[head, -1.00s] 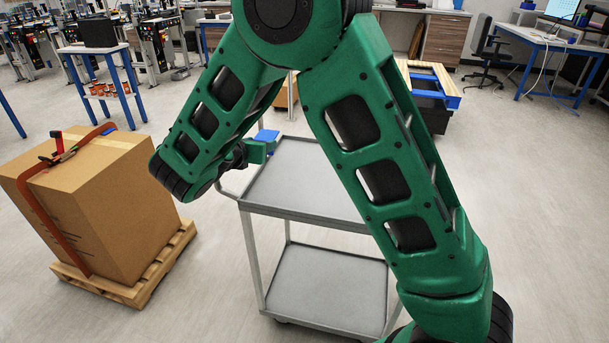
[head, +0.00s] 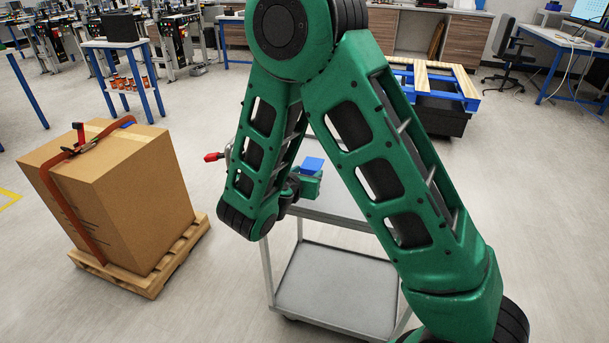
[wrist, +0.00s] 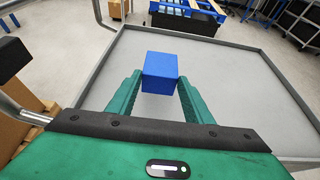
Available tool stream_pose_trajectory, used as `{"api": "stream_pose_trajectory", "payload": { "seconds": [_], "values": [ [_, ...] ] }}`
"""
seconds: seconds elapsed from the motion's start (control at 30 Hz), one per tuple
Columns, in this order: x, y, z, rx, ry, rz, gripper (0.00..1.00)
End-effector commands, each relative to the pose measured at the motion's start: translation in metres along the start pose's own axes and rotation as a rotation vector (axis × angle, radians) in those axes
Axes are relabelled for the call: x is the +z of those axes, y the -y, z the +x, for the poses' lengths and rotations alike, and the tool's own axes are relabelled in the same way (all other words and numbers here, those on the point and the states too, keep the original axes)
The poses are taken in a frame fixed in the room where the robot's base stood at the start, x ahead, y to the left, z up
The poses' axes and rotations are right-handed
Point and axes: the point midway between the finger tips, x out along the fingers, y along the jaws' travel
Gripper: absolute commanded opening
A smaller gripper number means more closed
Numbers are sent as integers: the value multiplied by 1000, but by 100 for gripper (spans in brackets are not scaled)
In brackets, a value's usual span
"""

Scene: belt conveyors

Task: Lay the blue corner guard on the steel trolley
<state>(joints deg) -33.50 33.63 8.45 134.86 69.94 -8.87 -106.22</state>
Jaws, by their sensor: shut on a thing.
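The blue corner guard (wrist: 160,73) is held between the two green fingers of my gripper (wrist: 158,92) in the wrist view. It also shows as a small blue block in the head view (head: 312,165), beside my gripper (head: 308,185). The steel trolley (head: 335,290) stands in front of me with an upper and a lower shelf. In the wrist view the grey upper tray (wrist: 235,100) lies beneath the guard and looks empty. I cannot tell how high the guard is above the tray. My arm hides much of the upper tray in the head view.
A large strapped carton (head: 120,195) on a wooden pallet (head: 140,275) stands left of the trolley. A dark bin with blue and wooden parts (head: 435,95) is behind it. The tray has a raised rim (wrist: 285,62). Floor to the right is open.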

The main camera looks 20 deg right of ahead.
Motion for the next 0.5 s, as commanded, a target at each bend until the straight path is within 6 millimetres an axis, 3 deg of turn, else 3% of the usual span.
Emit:
{"api": "stream_pose_trajectory", "payload": {
  "seconds": [0.5],
  "values": [
    [-7, 0, 3, 0, 1, 0, 25]
  ]
}}
